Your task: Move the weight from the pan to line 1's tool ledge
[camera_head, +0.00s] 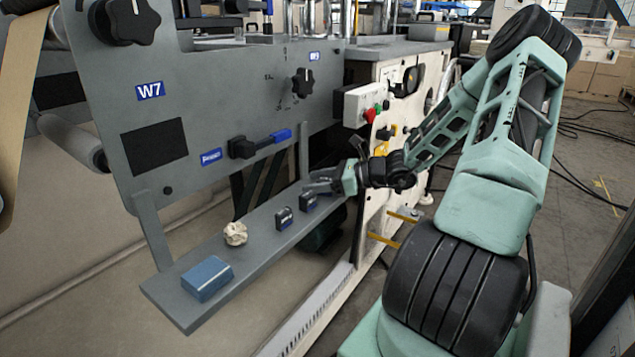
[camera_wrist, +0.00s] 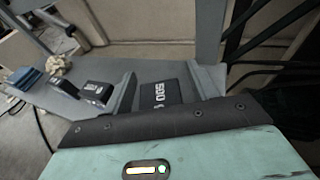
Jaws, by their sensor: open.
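A dark weight (camera_wrist: 158,97) marked 500 lies between the two fingers of my gripper (camera_wrist: 165,88) in the wrist view. The fingers stand apart, one on each side of it, and I cannot tell whether either touches it. In the head view my gripper (camera_head: 322,184) is at the right end of a long grey ledge (camera_head: 187,315) below the machine panel, and the weight is hidden there. The weight seems to rest on the ledge surface. I cannot make out a pan in either view.
On the ledge to the left are two small dark blocks (camera_head: 284,217) (camera_head: 308,201), a pale crumpled lump (camera_head: 235,233) and a blue box (camera_head: 207,278). A white control box (camera_head: 365,103) is close to my arm.

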